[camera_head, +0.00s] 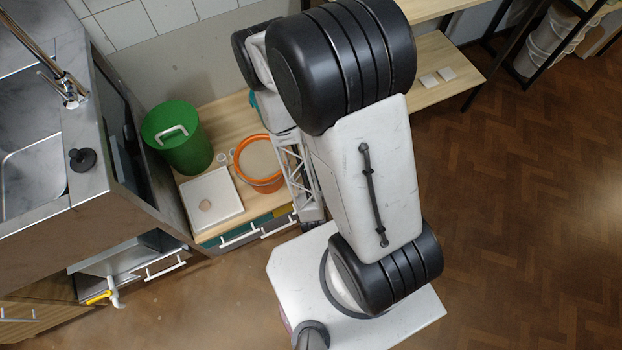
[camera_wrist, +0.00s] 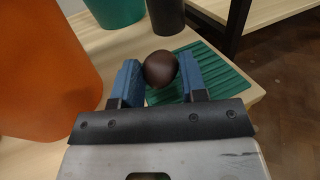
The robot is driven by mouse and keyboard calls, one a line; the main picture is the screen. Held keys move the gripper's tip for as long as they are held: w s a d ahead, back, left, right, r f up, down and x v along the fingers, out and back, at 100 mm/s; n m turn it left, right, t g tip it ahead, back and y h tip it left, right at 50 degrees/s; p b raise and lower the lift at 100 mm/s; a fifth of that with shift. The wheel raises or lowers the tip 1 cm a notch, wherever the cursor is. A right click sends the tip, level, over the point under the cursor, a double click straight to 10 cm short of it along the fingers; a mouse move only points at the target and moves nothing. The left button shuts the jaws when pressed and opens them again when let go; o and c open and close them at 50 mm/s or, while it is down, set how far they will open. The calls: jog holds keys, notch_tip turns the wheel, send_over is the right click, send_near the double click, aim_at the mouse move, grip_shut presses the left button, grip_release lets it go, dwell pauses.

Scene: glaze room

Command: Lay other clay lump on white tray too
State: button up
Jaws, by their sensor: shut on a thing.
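My gripper (camera_wrist: 160,82) shows in the wrist view, its two blue fingers shut on a dark brown round clay lump (camera_wrist: 160,68). Behind the lump is a green ribbed mat (camera_wrist: 222,84); the view does not settle whether the lump still touches it. In the head view the white tray (camera_head: 226,190) lies on the wooden bench, left of the orange bucket. A small pale beige lump (camera_head: 205,205) lies on the tray. My arm hides the gripper and the held lump in the head view. The tray is not seen in the wrist view.
An orange bucket (camera_wrist: 40,75) stands close left of my gripper; its open rim (camera_head: 259,165) also shows in the head view. A green bucket with a white handle (camera_head: 178,138) stands behind the tray. Teal (camera_wrist: 116,10) and dark (camera_wrist: 166,15) containers stand beyond the held lump.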

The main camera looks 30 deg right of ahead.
jog(key=shift+f, duration=1.15)
jog(key=shift+f, duration=0.15)
jog(key=o, duration=0.9)
jog(key=shift+s, duration=0.1)
jog(key=shift+v, duration=3.8)
jog(key=shift+a+f, duration=0.1)
jog(key=shift+o, duration=1)
